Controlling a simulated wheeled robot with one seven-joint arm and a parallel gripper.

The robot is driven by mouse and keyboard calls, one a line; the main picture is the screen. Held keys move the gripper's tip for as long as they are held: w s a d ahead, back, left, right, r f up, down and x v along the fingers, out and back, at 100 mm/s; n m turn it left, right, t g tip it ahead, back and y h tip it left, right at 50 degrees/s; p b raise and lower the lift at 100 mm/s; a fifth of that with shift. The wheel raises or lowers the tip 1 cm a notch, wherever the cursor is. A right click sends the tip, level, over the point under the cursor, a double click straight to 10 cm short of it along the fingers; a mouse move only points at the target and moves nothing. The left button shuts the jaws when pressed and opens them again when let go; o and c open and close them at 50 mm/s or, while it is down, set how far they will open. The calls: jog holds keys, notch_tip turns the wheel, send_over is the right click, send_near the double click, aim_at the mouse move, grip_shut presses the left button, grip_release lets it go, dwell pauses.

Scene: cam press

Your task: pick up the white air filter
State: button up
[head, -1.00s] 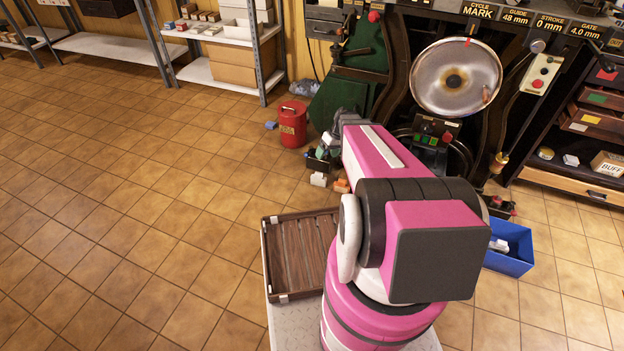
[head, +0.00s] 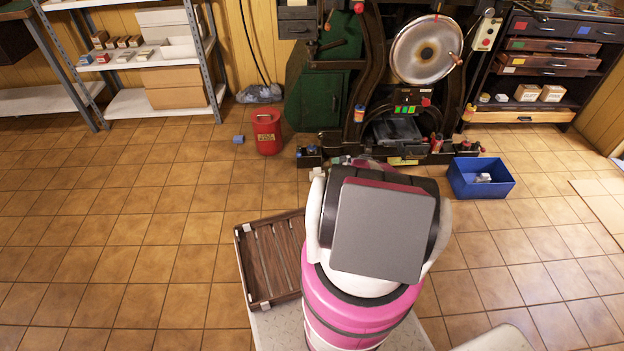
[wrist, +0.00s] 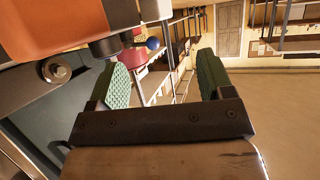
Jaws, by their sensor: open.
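I cannot single out the white air filter for sure. A small white object (head: 483,178) lies in the blue bin (head: 466,187) on the floor at the right in the head view; it is too small to identify. My gripper (wrist: 162,82) shows in the wrist view with its two green pads wide apart and nothing between them. In the head view my own arm hides the gripper. No white filter shows near the fingers in the wrist view.
The press (head: 405,130) stands at the back behind my arm. A red can (head: 266,132) stands on the floor left of it. A slatted wooden tray (head: 272,262) lies beside my arm. An orange block-like part (wrist: 60,25) is close to the left finger.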

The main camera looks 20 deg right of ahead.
jog(key=x, duration=1)
jog(key=shift+w+a+f, duration=0.1)
jog(key=shift+w+f, duration=0.05)
jog(key=shift+f, duration=0.3)
jog(key=c, duration=1.3)
